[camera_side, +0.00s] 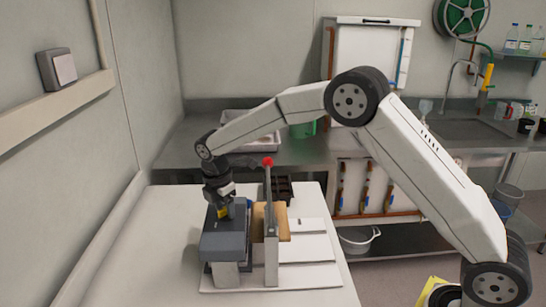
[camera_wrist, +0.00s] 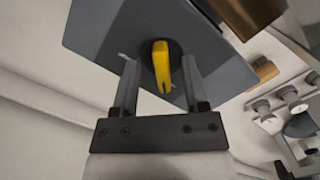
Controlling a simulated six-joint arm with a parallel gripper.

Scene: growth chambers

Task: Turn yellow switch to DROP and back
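The yellow switch (camera_wrist: 161,66) is a small lever on a dark round base, on the grey top of a box. It also shows in the side view (camera_side: 222,212) just below my gripper. The grey box (camera_side: 222,243) stands on a white base plate on the table. My gripper (camera_wrist: 159,78) points down at the box, with one finger on each side of the switch. The fingers are apart, with gaps visible between them and the lever in the wrist view. Any DROP marking is not readable.
A lever with a red knob (camera_side: 267,161) stands upright just right of my gripper, beside a wooden block (camera_side: 283,222). A dark tray (camera_side: 280,189) sits behind. The white table (camera_side: 140,245) is clear on the left.

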